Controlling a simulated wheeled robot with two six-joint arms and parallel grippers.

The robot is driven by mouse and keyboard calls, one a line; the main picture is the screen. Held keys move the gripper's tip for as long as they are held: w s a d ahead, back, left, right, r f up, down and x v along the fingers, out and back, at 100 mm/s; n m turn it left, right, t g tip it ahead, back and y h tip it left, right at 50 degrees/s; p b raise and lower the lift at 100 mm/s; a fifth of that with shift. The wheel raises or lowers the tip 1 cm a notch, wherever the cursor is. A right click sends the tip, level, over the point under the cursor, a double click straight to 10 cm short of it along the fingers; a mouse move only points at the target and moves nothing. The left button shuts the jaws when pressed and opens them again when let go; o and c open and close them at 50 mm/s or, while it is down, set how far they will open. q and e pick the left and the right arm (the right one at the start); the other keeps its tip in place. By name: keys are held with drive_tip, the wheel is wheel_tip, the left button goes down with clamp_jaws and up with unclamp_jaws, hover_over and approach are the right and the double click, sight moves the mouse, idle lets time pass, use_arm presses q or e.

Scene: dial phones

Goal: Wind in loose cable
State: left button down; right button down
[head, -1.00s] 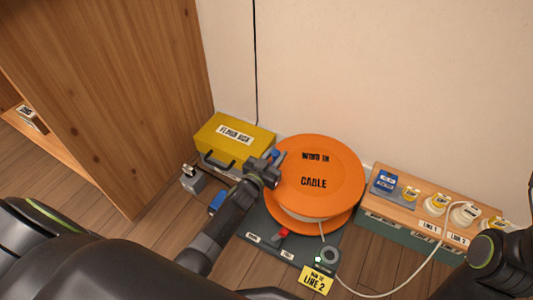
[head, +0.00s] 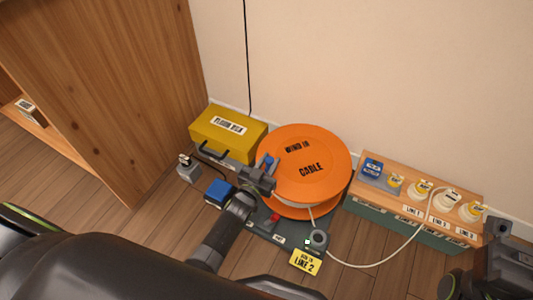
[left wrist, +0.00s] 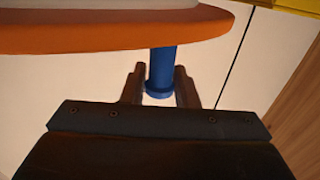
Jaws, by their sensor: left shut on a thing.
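An orange reel (head: 318,150) marked "WIND IN" and "CABLE" stands on a dark green base (head: 245,230). My left gripper (head: 270,170) is at the reel's left edge, shut on its blue crank handle (head: 267,159). In the left wrist view the blue handle (left wrist: 162,68) stands between the two fingers, below the orange rim (left wrist: 110,35). The white loose cable (head: 375,264) runs from the reel past a grey ring guide (head: 318,239), sags over the floor and rises to the plug box (head: 400,215). My right gripper (head: 508,240) is at the lower right, its fingers unclear.
A yellow box (head: 228,132) stands behind on the left, by a wooden cabinet (head: 110,80). A blue block (head: 219,192) and a small grey item (head: 188,170) lie left of the base. A yellow "LINE 2" tag (head: 305,263) is in front. The wall is close behind.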

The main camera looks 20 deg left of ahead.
use_arm(q)
drive_tip(key=shift+s+d+r+p, duration=0.15)
drive_tip(key=shift+s+d+p, duration=0.45)
drive_tip(key=shift+d, duration=0.5)
drive_tip(key=shift+s, duration=0.1)
drive_tip(key=c, duration=1.6)
unclamp_jaws()
drive_tip(key=shift+o, duration=1.3)
drive_tip(key=shift+d, duration=0.2)
drive_tip(key=shift+a, duration=0.2)
